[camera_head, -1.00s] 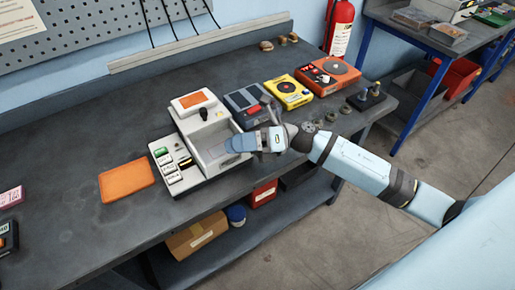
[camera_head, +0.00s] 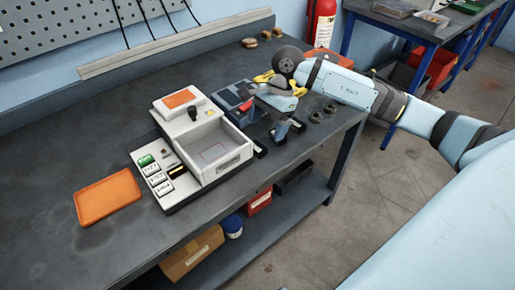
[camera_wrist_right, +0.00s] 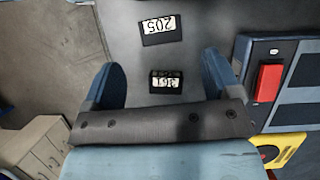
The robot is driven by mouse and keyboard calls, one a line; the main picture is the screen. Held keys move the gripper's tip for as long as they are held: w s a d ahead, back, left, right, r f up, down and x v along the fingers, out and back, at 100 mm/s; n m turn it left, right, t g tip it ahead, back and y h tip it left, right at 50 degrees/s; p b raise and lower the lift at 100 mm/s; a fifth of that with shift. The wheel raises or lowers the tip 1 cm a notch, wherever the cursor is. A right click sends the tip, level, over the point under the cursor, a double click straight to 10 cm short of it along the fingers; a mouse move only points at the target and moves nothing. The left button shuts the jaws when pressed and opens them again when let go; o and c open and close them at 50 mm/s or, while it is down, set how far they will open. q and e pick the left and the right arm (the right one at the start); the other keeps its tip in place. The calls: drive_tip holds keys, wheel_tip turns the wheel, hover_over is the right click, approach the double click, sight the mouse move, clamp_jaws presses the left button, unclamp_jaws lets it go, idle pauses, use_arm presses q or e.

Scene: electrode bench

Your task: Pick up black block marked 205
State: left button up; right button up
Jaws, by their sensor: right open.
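The black block marked 205 (camera_wrist_right: 158,30) lies on the dark bench in the right wrist view, its white label upside down. It lies beyond my fingertips, in line with the gap between them. In the head view a small black block (camera_head: 260,149) at the bench's front edge appears to be it. My right gripper (camera_wrist_right: 163,78) is open and empty above the bench; it also shows in the head view (camera_head: 266,119). A second black block (camera_wrist_right: 165,82) with a hard-to-read label lies below the gap between the fingers. My left gripper is not in view.
A blue-grey meter with a red switch (camera_wrist_right: 270,83) stands close beside one finger. A white device with an open tray (camera_head: 238,160) stands left of the gripper. An orange mat (camera_head: 107,198) lies further left.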

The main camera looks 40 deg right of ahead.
sight(258, 146)
drive_tip(key=shift+a+x, duration=0.15)
drive_tip(key=shift+x, duration=1.45)
drive_tip(key=shift+a+x, duration=0.15)
drive_tip(key=shift+x, duration=1.4)
drive_tip(key=shift+r, duration=0.1)
drive_tip(key=shift+c, duration=0.5)
drive_tip(key=c, duration=1.1)
